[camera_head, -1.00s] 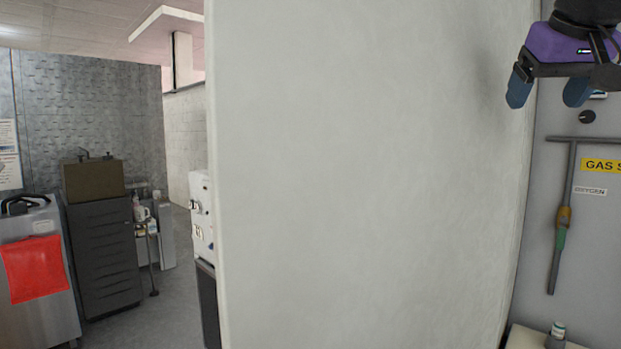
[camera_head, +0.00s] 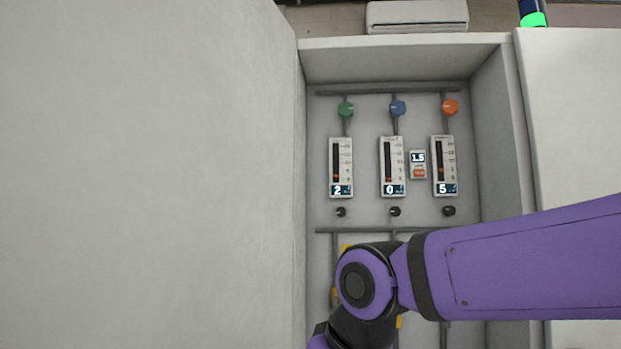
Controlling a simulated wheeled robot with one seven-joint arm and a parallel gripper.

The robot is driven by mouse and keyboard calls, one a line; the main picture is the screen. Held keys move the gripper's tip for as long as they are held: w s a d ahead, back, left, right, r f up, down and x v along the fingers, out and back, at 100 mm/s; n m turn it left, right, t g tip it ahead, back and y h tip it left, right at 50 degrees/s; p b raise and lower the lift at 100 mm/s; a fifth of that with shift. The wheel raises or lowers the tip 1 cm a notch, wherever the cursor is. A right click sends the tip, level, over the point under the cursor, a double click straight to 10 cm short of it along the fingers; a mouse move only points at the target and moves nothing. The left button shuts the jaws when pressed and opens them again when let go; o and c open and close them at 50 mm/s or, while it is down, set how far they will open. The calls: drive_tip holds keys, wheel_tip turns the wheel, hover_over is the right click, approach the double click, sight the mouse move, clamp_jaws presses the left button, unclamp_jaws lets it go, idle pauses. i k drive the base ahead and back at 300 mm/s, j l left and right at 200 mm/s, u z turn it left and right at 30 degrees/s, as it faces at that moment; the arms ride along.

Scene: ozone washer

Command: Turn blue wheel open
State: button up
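The blue wheel (camera_head: 398,108) is a small round knob on a pipe on the recessed grey panel. It sits above the middle flow meter (camera_head: 392,166), whose display reads 0. A green wheel (camera_head: 346,109) is to its left and an orange wheel (camera_head: 450,107) to its right. My purple arm reaches in from the right edge across the lower part of the panel, below the blue wheel. My gripper is out of the picture, so its fingers cannot be seen. Nothing covers the blue wheel.
The left meter (camera_head: 341,167) reads 2 and the right meter (camera_head: 444,165) reads 5. A small box (camera_head: 418,164) showing 1.5 sits between the meters. Black knobs (camera_head: 395,211) are below them. White walls (camera_head: 150,180) flank the recess; my arm hides much of the lower panel.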

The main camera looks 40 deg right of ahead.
sight(398, 107)
drive_tip(key=z, duration=1.4)
